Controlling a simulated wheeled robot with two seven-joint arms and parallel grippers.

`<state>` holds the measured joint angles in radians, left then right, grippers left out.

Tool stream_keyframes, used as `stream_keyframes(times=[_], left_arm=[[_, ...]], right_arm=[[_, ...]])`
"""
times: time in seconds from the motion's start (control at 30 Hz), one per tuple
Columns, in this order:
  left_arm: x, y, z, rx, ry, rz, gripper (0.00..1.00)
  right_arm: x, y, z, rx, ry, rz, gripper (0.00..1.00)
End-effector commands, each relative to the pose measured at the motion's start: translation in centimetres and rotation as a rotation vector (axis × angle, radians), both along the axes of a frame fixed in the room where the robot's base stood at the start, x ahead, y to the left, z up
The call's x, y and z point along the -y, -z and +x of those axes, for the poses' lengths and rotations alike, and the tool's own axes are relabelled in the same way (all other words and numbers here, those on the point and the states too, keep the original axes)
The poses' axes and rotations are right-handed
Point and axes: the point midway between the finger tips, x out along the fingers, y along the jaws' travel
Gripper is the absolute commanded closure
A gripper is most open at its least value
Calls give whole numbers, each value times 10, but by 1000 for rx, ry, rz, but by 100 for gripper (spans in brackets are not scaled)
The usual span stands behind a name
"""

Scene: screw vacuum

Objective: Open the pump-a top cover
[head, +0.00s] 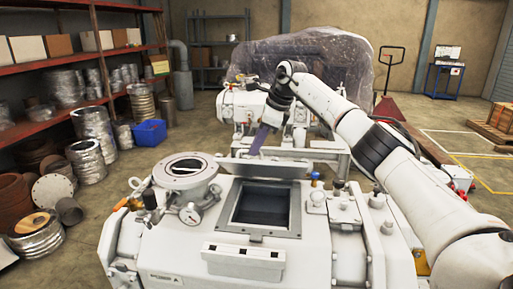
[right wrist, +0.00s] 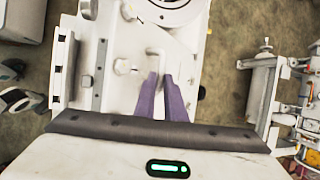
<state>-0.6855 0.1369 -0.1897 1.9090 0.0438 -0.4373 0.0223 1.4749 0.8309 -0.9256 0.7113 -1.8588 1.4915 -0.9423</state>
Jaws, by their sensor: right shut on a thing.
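The white pump (head: 160,238) fills the front of the head view. Its top has a square framed opening (head: 268,204) with a dark inside. The top cover (head: 262,168) stands raised along the back edge of the opening, seen nearly edge-on. My right gripper (head: 258,146), with purple fingers, is just behind and above the cover. In the right wrist view my right gripper (right wrist: 162,78) is shut at a pale bent handle (right wrist: 153,60); the fingers partly hide the grip. My left gripper is not in view.
A round flanged port (head: 186,172) and a gauge (head: 191,213) stand left of the opening; small valves (head: 316,196) stand right. A second white machine (head: 245,103) and a plastic-wrapped bulk (head: 318,58) are behind. Loaded shelves (head: 85,55) line the left.

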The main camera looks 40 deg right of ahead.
Motion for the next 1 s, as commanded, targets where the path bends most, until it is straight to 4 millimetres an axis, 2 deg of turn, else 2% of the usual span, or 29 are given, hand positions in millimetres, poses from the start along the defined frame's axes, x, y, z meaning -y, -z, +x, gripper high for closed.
stream_keyframes(times=[0.03, 0.4, 0.43, 0.53, 1.0], left_arm=[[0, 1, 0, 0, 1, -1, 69], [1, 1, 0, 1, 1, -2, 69], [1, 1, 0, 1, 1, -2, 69], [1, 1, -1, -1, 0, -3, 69], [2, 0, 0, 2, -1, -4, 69]], right_arm=[[7, 9, 0, -7, 11, -18, 100], [9, 9, -1, -10, 13, -17, 100], [9, 9, -1, -10, 13, -17, 88], [8, 9, -1, -8, 13, -16, 72], [6, -1, -1, 0, 9, -9, 71]])
